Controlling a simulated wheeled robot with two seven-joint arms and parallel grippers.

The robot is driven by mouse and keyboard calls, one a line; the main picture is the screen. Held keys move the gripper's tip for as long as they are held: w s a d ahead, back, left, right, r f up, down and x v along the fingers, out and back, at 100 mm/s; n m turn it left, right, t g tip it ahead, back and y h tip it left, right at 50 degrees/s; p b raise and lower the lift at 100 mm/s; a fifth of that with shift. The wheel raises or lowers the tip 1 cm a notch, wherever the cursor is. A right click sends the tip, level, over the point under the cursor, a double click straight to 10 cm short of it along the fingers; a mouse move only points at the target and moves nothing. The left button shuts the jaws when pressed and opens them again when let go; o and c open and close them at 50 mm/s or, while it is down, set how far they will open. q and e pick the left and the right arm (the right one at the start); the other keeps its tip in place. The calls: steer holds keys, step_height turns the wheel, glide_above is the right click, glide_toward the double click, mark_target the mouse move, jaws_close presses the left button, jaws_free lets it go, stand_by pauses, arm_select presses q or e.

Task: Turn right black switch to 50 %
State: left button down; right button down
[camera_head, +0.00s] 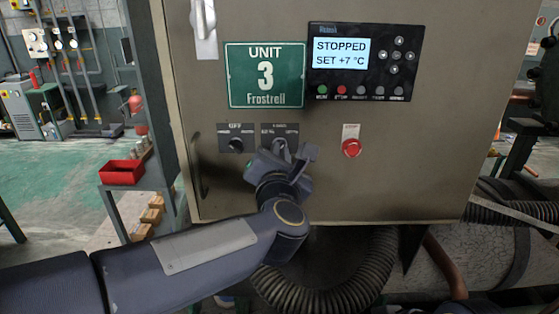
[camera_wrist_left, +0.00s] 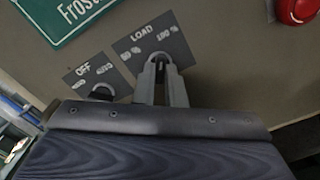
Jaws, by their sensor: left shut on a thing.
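The right black switch (camera_wrist_left: 159,58) sits on the dark LOAD plate (camera_wrist_left: 141,47), which has one percentage label at its left and 100 % at its right. My left gripper (camera_wrist_left: 161,75) is shut on this switch, with one finger on each side. In the head view my left gripper (camera_head: 289,150) covers most of the switch, below the LOAD plate (camera_head: 280,130). The fingers hide the knob's pointer, so its setting cannot be told. The left black switch (camera_head: 235,144) with the OFF plate is beside it, apart from the gripper. My right gripper is not in view.
The cabinet has a green UNIT 3 sign (camera_head: 265,75) and a display (camera_head: 341,52) reading STOPPED, SET +7 °C. A red button (camera_head: 351,147) is right of the gripper. A cabinet handle (camera_head: 196,165) is at the left. A red bin (camera_head: 121,172) stands further left.

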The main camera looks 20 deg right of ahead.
arm_select(q)
steer(key=shift+n+b, duration=1.1)
steer(key=shift+b, duration=0.35)
steer(key=n+b, duration=0.4)
steer(key=b, duration=0.1)
steer(key=shift+n+b, duration=0.3)
stand_by(0.3)
